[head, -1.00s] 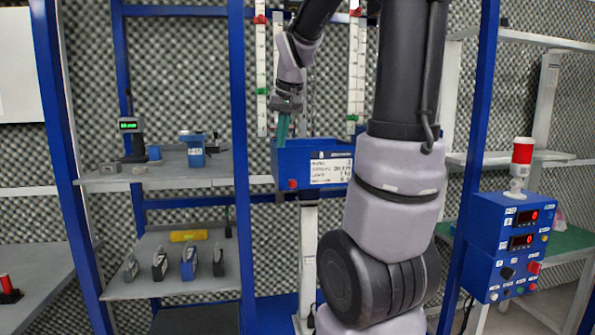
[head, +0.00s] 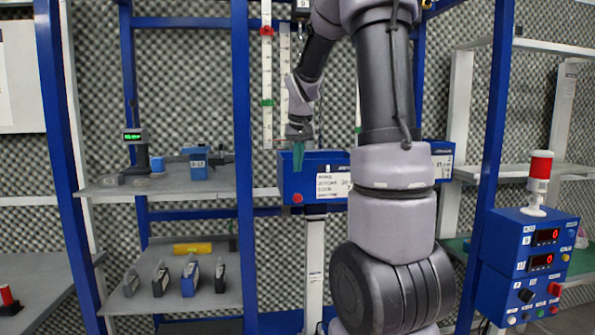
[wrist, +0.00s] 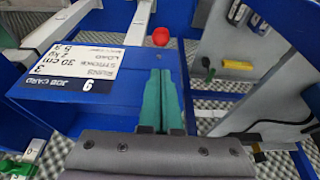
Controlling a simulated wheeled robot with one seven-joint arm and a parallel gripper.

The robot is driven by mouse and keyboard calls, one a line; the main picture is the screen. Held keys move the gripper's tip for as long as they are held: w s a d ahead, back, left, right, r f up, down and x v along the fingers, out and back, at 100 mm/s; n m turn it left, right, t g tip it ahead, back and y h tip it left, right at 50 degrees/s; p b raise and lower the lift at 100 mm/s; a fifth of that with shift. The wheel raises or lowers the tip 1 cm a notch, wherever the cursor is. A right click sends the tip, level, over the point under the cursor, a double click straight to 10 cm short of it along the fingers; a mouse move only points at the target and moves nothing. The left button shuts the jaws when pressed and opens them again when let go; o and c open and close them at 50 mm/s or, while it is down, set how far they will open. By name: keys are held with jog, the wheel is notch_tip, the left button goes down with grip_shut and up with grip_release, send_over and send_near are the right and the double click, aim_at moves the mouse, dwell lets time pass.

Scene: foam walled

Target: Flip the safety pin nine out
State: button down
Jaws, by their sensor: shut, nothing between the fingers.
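My gripper (head: 298,160) hangs pointing down at the left end of a blue box (head: 330,163) on a post. Its green fingers (wrist: 162,110) are pressed together with nothing between them. In the wrist view they lie over the box's blue face, beside a white job card marked 9 (wrist: 85,70). A round red knob (wrist: 160,36) sits just beyond the fingertips, apart from them. It also shows in the head view (head: 297,198), low on the box's left end. I cannot tell whether this knob is the safety pin; no other part clearly reads as one.
A grey shelf (head: 120,191) at left holds a green-lit device (head: 133,137) and a blue bin (head: 196,161). A lower shelf holds several upright holders and a yellow object (head: 192,248). Blue rack posts (head: 241,150) flank the box. A blue control box (head: 527,265) stands at right.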

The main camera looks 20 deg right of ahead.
aim_at(298, 194)
jog(key=x, duration=0.8)
jog(key=s, duration=0.1)
jog(key=s+a, duration=0.1)
jog(key=s, duration=0.1)
jog(key=shift+s, duration=0.25)
